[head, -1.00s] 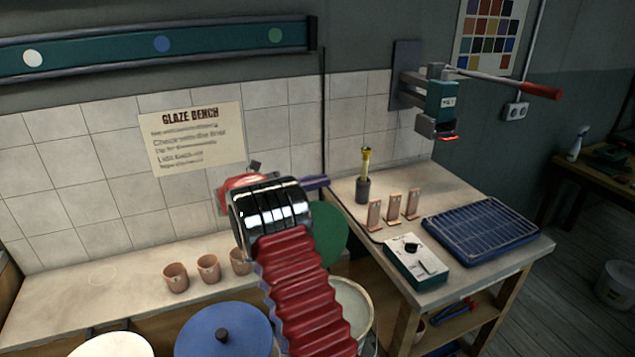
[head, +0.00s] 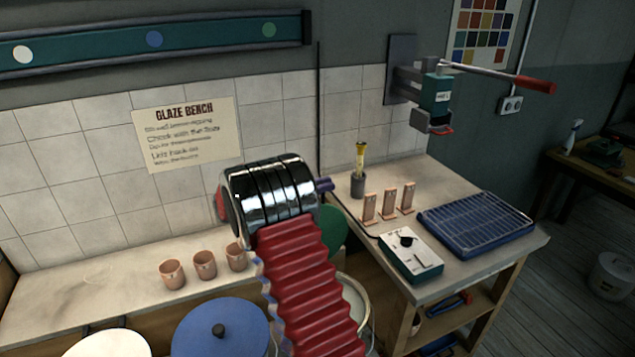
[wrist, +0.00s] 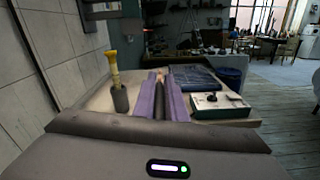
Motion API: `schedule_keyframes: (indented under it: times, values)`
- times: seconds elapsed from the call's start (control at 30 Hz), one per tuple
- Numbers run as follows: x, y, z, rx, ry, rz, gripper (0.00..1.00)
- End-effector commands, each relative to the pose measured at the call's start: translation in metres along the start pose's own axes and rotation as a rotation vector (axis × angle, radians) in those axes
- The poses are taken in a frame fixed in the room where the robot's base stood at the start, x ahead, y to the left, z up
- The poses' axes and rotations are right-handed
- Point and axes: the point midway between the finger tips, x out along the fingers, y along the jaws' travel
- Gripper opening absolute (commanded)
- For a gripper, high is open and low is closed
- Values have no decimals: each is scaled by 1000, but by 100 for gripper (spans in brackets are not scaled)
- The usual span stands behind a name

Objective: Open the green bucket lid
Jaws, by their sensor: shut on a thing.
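The green bucket lid (head: 333,232) shows partly in the head view, standing steeply tilted behind my red arm sleeve. A pale, open bucket (head: 357,308) shows below it, partly hidden. My gripper (head: 325,184) is just above the lid's visible part, its purple fingers pointing right and mostly hidden by my wrist. In the wrist view my gripper (wrist: 162,88) is shut with a dark strip between the purple fingers.
A blue lid (head: 220,330) and a white lid (head: 105,345) are at the front. Several clay cups (head: 205,265) line the left bench. The right bench holds a yellow-topped tool (head: 359,165), copper stands (head: 388,205), a control box (head: 411,255) and a blue rack (head: 477,226).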

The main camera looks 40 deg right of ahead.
Motion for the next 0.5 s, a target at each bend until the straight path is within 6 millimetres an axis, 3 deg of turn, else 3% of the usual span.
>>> schedule_keyframes:
  times: [0.33,0.37,0.5]
  values:
    - [0,-2,2,12,-1,2,0]
    - [0,-2,2,12,-1,2,12]
    - [0,-2,1,11,-1,1,22]
